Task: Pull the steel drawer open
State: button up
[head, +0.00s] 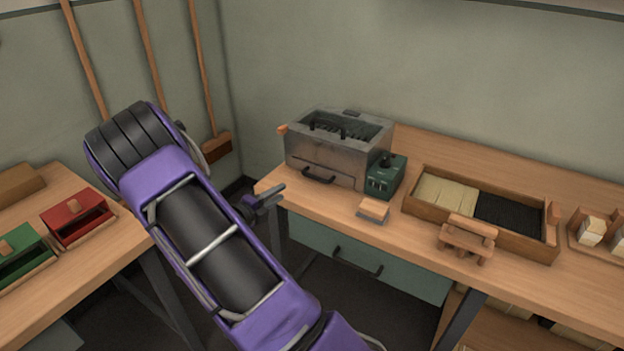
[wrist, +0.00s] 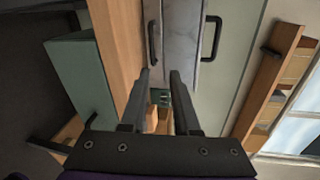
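The steel box (head: 325,151) stands on the right-hand bench. Its drawer front (head: 340,178) looks closed, with a dark bar handle (head: 318,177) low on it. In the wrist view that handle (wrist: 152,42) shows upright at the top, just beyond the fingertips. My gripper (head: 272,194) is in front of the bench edge, left of the handle in the head view. In the wrist view my gripper (wrist: 159,74) is open with nothing between its two fingers. It is apart from the handle.
A green control box (head: 385,178) and a small wooden block (head: 374,208) stand beside the steel box. A green drawer (head: 405,278) with its own handle is under the bench top. A wooden tray (head: 490,238) lies further right. Red (head: 77,219) and green bins sit on the left bench.

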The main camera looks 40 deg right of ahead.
jog(key=f+n, duration=0.1)
jog(key=f, duration=0.1)
jog(key=b, duration=0.2)
send_near(313, 188)
jog(key=shift+n, duration=0.3)
jog(key=w+d, duration=0.1)
jog(key=d, duration=0.2)
jog(key=w+d+r, duration=0.1)
jog(key=d, duration=0.2)
jog(key=w+d, duration=0.1)
jog(key=d, duration=0.2)
jog(key=shift+w+d+r, duration=0.1)
jog(key=shift+w+r, duration=0.1)
jog(key=shift+w, duration=0.15)
grip_shut()
dwell(0.3)
